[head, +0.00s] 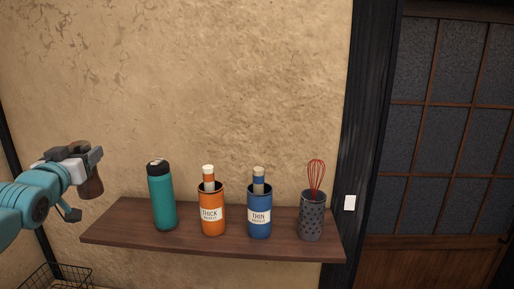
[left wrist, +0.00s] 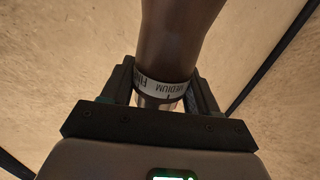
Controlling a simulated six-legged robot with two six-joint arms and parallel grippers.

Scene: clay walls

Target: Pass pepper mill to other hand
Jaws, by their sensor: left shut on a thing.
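The pepper mill (left wrist: 178,40) is a dark brown, rounded body with a pale ring of lettering, "MEDIUM" among it, and a metal band below. In the left wrist view it sits between the two dark fingers of my left gripper (left wrist: 163,95), which is shut on it near the ring. In the head view my left gripper (head: 86,178) is at the left, holding the brown mill (head: 93,184) in the air beside the shelf's left end. Much of the mill is hidden there by the gripper. My right gripper is not in view.
A brown wall shelf (head: 190,240) bears a teal bottle (head: 162,200), an orange canister (head: 212,220), a blue canister (head: 259,222) and a dark holder (head: 311,222) with a red whisk (head: 316,175). A wire basket (head: 60,278) is below left. A dark post (head: 360,120) and door stand right.

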